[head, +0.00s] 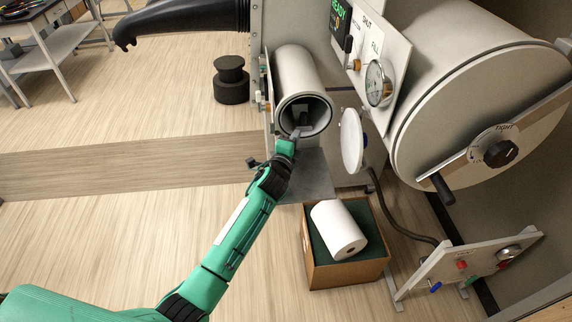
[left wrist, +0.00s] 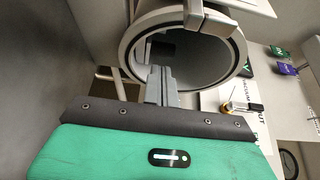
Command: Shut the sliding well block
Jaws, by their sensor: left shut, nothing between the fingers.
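My left gripper (head: 295,134) is shut and empty at the mouth of the small open tube (head: 296,70). In the left wrist view, its closed fingers (left wrist: 160,82) point into the round opening of the tube (left wrist: 234,62). A small grey piece shows inside the dark bore; I cannot tell whether it is part of the tube or my fingertips. I cannot pick out the sliding well block for certain in either view. The tube's round white door (head: 352,141) stands swung open to the right of the mouth. My right gripper is not in view.
A large cylinder chamber (head: 470,85) with a handle stands at right, beside a gauge (head: 377,83). A cardboard box (head: 352,273) holding a white roll (head: 339,229) is below. A black glove sleeve (head: 185,20) juts out at top left.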

